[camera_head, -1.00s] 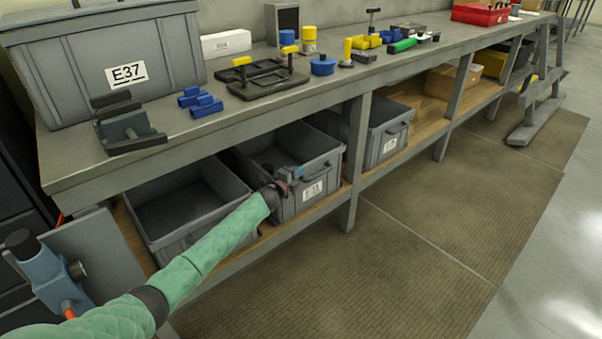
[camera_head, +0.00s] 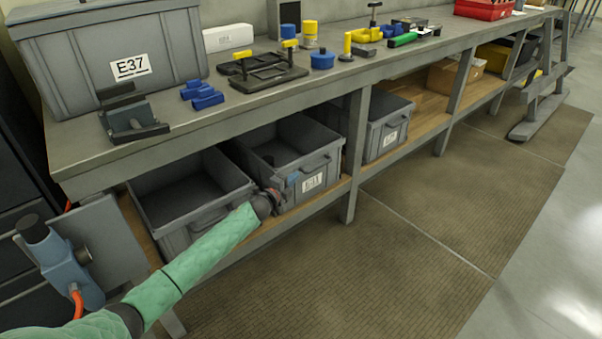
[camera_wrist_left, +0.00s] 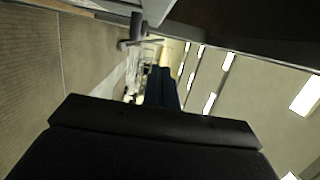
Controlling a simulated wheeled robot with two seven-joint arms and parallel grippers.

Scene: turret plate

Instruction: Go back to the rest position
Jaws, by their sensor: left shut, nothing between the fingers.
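My left arm, in a green sleeve, comes in from the lower left in the head view. My left gripper (camera_head: 279,191) is at its end, small in the picture, in front of the grey bin on the lower shelf (camera_head: 312,160). I cannot tell whether it touches the bin. The left wrist view shows the dark gripper body (camera_wrist_left: 155,140), with its narrow fingers (camera_wrist_left: 162,88) together and nothing between them. My right gripper is not in view.
The workbench (camera_head: 290,92) holds a lidded grey bin (camera_head: 110,60), a black clamp plate (camera_head: 268,78), blue blocks (camera_head: 202,95) and a grey fixture (camera_head: 132,120). Another open bin (camera_head: 190,185) stands on the lower shelf. The floor mat (camera_head: 420,230) in front is clear.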

